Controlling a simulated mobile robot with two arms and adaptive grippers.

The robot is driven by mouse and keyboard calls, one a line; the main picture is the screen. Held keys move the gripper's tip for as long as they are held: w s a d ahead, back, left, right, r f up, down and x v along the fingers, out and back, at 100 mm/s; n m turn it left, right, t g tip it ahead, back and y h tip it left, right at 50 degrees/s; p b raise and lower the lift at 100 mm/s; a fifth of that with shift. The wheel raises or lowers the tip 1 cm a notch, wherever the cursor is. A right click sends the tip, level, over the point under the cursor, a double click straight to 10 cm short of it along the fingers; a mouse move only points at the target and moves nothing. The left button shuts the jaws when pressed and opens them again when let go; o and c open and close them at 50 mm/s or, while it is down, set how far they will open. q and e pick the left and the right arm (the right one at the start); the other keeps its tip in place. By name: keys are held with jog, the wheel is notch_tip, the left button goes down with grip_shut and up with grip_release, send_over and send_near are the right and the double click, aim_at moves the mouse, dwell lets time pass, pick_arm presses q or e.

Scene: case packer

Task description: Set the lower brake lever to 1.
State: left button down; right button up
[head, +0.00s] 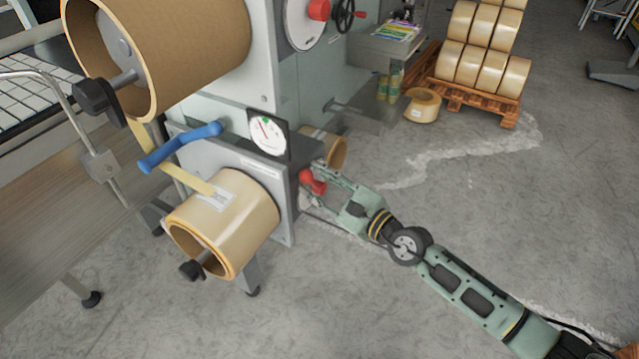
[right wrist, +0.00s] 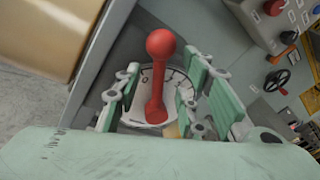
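The lower brake lever (right wrist: 158,75) is red with a round knob. In the right wrist view it stands in front of a pale round dial (right wrist: 178,77) with dark marks; a "0" seems to show left of the lever, and other marks are too small to read. In the head view the lever (head: 313,182) is on the side of the lower grey unit. My right gripper (right wrist: 160,92) is open, its green fingers on either side of the lever with gaps visible. It also shows in the head view (head: 312,180). My left gripper is not in view.
A tape roll (head: 240,215) sits on the lower unit, below a white gauge (head: 267,134) and a blue bar (head: 180,147). A larger roll (head: 190,45) is above. A pallet (head: 480,98) with rolls stands at the back.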

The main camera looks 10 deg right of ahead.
jog(key=shift+s+d+f, duration=0.1)
jog(key=shift+s+d, duration=0.1)
jog(key=v, duration=1.1)
jog(key=shift+s+d, duration=0.15)
jog(key=shift+d, duration=0.05)
